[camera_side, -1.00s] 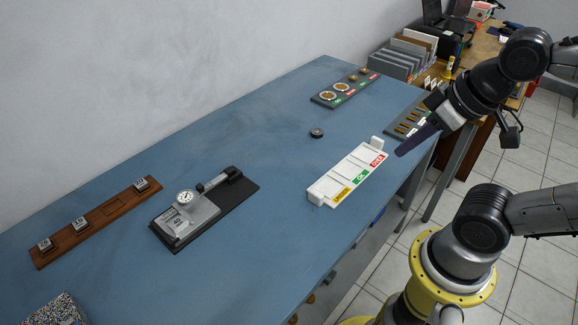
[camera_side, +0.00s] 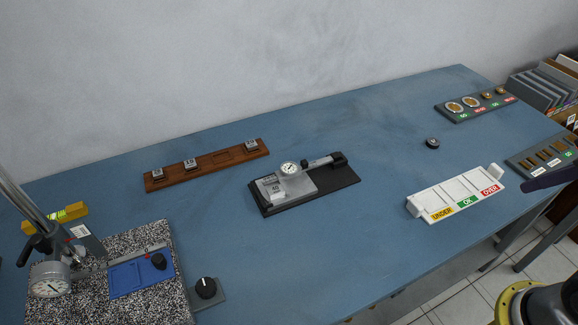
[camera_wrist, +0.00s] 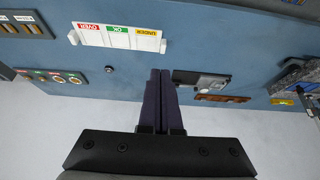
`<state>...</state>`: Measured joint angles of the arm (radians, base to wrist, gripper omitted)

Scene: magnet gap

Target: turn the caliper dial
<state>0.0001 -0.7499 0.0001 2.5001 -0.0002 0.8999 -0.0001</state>
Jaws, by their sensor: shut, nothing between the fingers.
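A black round knob with a white mark (camera_side: 205,287) sits on a small grey base at the lower left of the side view. A stand there holds a round dial gauge (camera_side: 48,280). Which of these is the caliper dial I cannot tell for sure. My gripper (camera_side: 526,187) is at the right edge of the side view, far from them; its dark fingers (camera_wrist: 158,72) are together and empty in the wrist view.
A black fixture with a small gauge (camera_side: 330,184) lies mid-table. A white tray marked UNDER, OK, OVER (camera_side: 450,200) is near my fingertips. A wooden rack with blocks (camera_side: 205,168) and a small dark puck (camera_side: 432,142) lie further back. Blue tabletop between them is clear.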

